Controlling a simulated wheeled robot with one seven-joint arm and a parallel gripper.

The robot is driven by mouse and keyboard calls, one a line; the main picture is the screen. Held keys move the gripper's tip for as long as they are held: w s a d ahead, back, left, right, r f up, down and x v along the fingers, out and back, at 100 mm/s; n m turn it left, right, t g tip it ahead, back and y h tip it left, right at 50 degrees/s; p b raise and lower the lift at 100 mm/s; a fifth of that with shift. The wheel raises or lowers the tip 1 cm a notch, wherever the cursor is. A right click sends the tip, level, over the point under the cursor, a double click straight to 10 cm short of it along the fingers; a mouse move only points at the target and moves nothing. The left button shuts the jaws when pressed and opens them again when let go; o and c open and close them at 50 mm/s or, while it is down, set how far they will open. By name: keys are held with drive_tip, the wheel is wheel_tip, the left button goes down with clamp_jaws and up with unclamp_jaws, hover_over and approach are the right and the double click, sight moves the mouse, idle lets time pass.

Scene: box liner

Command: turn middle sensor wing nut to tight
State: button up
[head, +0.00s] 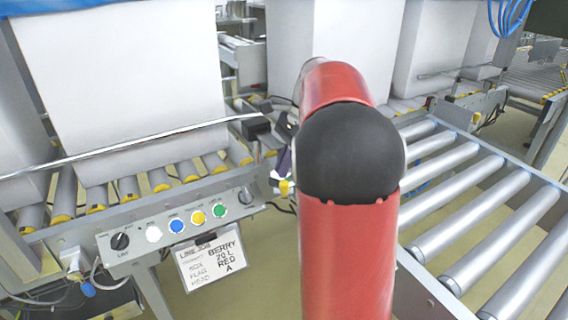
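My red arm with its black joint fills the middle of the head view and hides what lies behind it. My gripper cannot be made out behind the arm. A small black block (256,128), which may be a sensor, sits at the right end of a long metal rod (150,141). Just left of my arm is a small cluster of dark, white and yellow parts (282,180), partly covered by the arm and too small to identify. I cannot make out the middle sensor's wing nut or how it is turned.
A control panel (136,240) with a black knob and several coloured buttons is at the lower left. A label card (210,262) hangs below it. Large white boxes (120,75) stand on rollers behind. A roller conveyor (485,215) lies on the right.

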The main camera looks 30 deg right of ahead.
clamp_jaws()
drive_tip(key=shift+s+r+m+t+p, duration=0.1)
drive_tip(key=shift+r+m+t+p, duration=0.1)
drive_tip(key=shift+m+p, duration=0.3)
drive_tip(key=shift+r+m+t+p, duration=0.1)
drive_tip(key=shift+m+t+p, duration=0.1)
drive_tip(key=shift+m+p, duration=0.3)
drive_tip(key=shift+f+m+t+p, duration=0.15)
drive_tip(key=shift+m+t+p, duration=0.35)
drive_tip(key=shift+m, duration=0.6)
drive_tip(key=shift+f+m, duration=0.15)
drive_tip(key=shift+m, duration=0.15)
drive_tip(key=o, duration=0.6)
unclamp_jaws()
drive_tip(key=shift+c, duration=0.2)
